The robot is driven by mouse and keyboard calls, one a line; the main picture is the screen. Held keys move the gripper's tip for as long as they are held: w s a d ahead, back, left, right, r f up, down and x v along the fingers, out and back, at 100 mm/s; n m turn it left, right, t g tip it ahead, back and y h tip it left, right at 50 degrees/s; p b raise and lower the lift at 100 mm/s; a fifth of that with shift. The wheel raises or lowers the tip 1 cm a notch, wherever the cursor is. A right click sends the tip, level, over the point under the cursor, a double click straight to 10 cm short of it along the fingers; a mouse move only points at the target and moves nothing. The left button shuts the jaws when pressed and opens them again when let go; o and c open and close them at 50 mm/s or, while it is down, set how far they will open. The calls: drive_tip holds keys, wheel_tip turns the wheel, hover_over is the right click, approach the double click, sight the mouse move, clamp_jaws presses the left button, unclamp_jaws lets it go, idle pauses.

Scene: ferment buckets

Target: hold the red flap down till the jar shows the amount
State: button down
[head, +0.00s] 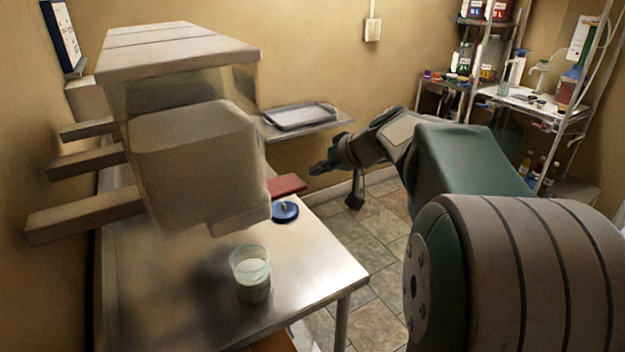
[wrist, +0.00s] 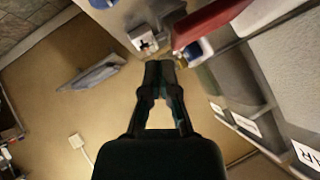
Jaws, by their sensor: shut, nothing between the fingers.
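The red flap (head: 287,186) juts from the lower right of the large beige dispenser (head: 195,160) in the head view. In the wrist view the flap (wrist: 213,22) lies ahead and right of my fingertips, with a blue part under it. A clear glass jar (head: 252,272) stands upright on the steel table in front of the dispenser, with pale greenish content in its lower part. I cannot read any amount mark. My gripper (head: 318,168) is right of the flap, apart from it; its fingertips (wrist: 160,68) are together and empty.
A blue round disc (head: 284,212) lies on the steel table (head: 310,262) by the flap. A metal tray (head: 300,116) sits on a wall shelf behind my gripper. Racks with bottles (head: 520,95) stand at the back right. The tiled floor right of the table is clear.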

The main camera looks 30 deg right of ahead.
drive_tip(key=v, duration=0.8)
drive_tip(key=shift+a, duration=0.35)
idle(0.4)
drive_tip(key=shift+a+r, duration=0.2)
drive_tip(key=shift+a, duration=0.3)
